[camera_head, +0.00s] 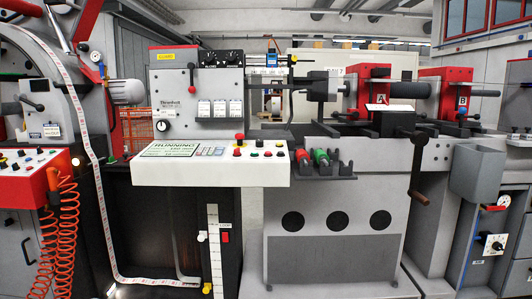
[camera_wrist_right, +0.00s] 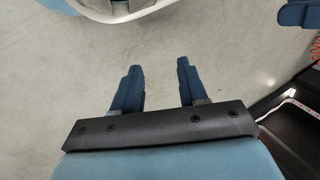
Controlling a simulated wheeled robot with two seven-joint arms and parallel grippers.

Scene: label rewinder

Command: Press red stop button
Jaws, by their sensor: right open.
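A white control panel (camera_head: 160,172) juts out at the centre of the head view. Its screen (camera_head: 180,149) reads "RUNNING". A red mushroom-shaped button (camera_head: 239,137) stands up at the panel's back edge, right of the screen. A smaller red button (camera_head: 237,151) sits just below it among other small buttons. My right gripper (camera_wrist_right: 158,70) is open and empty over bare floor in the right wrist view, away from the panel. Neither gripper shows in the head view. A blue finger-like part (camera_wrist_right: 298,13) at the upper right edge of the wrist view may be my left gripper; its state is unclear.
A red button box (camera_head: 35,178) with orange coiled cables stands at the far left. Red and green handled parts (camera_head: 320,158) sit right of the panel. A crank handle (camera_head: 419,198) hangs farther right. The space in front of the panel looks clear.

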